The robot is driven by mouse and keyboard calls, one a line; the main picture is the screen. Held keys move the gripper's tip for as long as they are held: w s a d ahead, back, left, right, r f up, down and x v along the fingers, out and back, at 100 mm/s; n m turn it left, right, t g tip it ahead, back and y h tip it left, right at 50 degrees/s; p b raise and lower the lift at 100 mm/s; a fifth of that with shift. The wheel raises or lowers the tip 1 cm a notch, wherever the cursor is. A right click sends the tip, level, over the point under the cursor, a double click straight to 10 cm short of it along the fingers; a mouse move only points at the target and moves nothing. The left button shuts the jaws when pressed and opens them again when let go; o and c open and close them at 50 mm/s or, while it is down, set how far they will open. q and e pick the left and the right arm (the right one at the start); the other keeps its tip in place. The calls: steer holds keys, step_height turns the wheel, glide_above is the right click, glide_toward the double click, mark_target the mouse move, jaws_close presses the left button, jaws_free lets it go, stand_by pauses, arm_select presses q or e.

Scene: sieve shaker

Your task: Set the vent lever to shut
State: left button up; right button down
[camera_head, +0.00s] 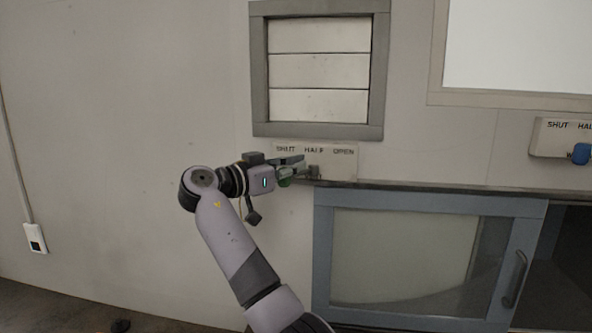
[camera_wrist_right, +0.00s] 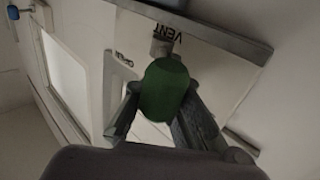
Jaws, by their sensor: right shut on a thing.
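The vent lever's green knob (camera_wrist_right: 165,92) fills the middle of the right wrist view, between the two fingers of my right gripper (camera_wrist_right: 163,97). The gripper is shut on it. In the head view my right gripper (camera_head: 298,170) is at the label plate (camera_head: 345,166), which reads SHUT, HALF, OPEN. A bit of the green knob (camera_head: 285,182) shows below the word SHUT, partly covered by the fingers. The lever's exact setting is hard to tell. The vent (camera_head: 320,72) above has flat, pale slats in a grey frame. My left gripper is out of view.
A second label plate (camera_head: 545,138) with a blue knob (camera_head: 581,153) is on the wall at the right, under a bright window (camera_head: 525,45). A blue-framed glass door (camera_head: 325,250) stands below the ledge.

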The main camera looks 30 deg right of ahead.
steer(key=shift+f, duration=0.15)
steer(key=c, duration=1.7)
jaws_free()
steer(key=shift+s, duration=0.1)
steer(key=s+a, duration=0.2)
steer(key=a, duration=0.9)
steer(key=shift+a, duration=0.4)
